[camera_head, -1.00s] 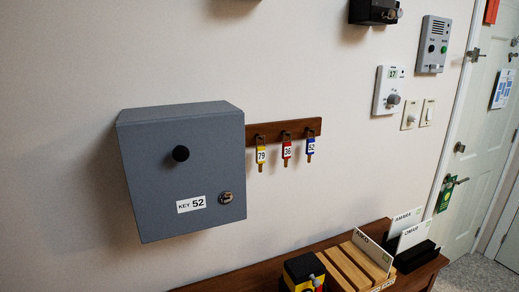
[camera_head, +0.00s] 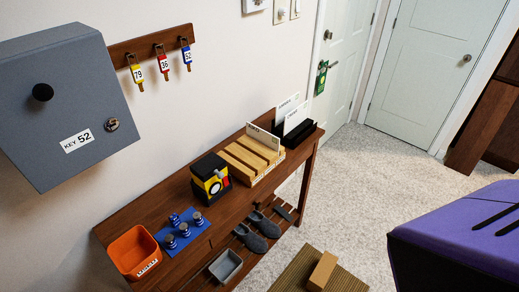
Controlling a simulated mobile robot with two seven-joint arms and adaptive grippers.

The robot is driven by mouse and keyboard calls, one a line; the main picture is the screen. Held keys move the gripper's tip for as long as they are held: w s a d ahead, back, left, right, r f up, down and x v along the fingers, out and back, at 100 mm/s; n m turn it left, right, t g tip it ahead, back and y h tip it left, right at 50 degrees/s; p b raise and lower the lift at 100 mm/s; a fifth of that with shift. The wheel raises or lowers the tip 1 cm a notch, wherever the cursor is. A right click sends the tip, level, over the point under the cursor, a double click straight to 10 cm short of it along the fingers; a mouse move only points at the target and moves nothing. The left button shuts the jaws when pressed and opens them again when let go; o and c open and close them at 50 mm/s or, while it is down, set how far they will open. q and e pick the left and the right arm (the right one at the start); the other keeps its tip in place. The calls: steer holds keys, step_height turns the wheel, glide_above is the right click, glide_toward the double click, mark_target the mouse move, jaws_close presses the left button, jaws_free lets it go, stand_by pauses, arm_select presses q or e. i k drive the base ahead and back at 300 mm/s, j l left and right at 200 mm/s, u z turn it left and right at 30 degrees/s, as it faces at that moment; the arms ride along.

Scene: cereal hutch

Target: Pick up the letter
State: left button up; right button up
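White letter-like cards stand upright at the far right end of the wooden console table (camera_head: 135,212). One card (camera_head: 296,118) stands in a black holder (camera_head: 300,135), with another pale card (camera_head: 287,106) partly hidden behind it. A third card (camera_head: 263,138) stands at the slatted wooden rack (camera_head: 250,155), just left of the holder. The writing on them is too small to read surely now. Neither of my grippers is in view.
The table also bears an orange bin (camera_head: 134,252), a blue mat (camera_head: 170,238) with small pieces and a yellow-black box (camera_head: 211,178). A grey key box (camera_head: 65,105) juts from the wall. A brown box (camera_head: 322,270) lies on a floor mat. A large purple thing (camera_head: 465,240) fills the lower right.

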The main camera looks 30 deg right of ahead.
mark_target(293, 119)
steer(key=k+l+z, duration=0.25)
steer(key=l+z, duration=0.25)
steer(key=k+l+z, duration=0.1)
steer(key=l+z, duration=0.15)
